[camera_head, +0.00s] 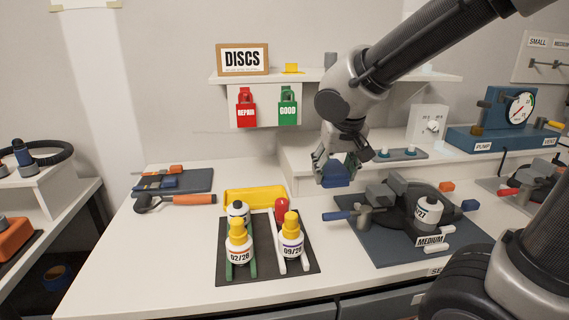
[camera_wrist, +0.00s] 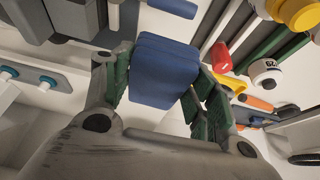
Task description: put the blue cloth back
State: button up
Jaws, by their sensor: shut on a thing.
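My gripper (camera_head: 338,167) is shut on the blue cloth (camera_head: 336,176), a folded dark blue block. In the head view it hangs above the white bench, between the bottle mat and the medium station. In the wrist view the blue cloth (camera_wrist: 163,70) sits between the green finger pads of my gripper (camera_wrist: 160,85). The cloth appears clear of the bench surface. My gripper hides part of it in the head view.
A dark mat (camera_head: 215,270) holds bottles labelled 02/28 and 09/28, with a yellow tray (camera_head: 254,197) behind. The medium station (camera_head: 385,258) with a vise stands right. A tool mat (camera_head: 200,181) lies left. A shelf (camera_head: 395,80) is above. Bare bench shows at front left.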

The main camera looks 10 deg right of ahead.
jog(key=shift+w+a+f, duration=0.1)
jog(key=shift+a+f, duration=0.05)
jog(key=shift+a, duration=0.6)
jog(key=w, duration=1.8)
jog(key=shift+d, duration=0.15)
jog(key=shift+f, duration=1.75)
jog(key=shift+f, duration=0.15)
jog(key=o, duration=1)
jog(key=shift+o, duration=0.2)
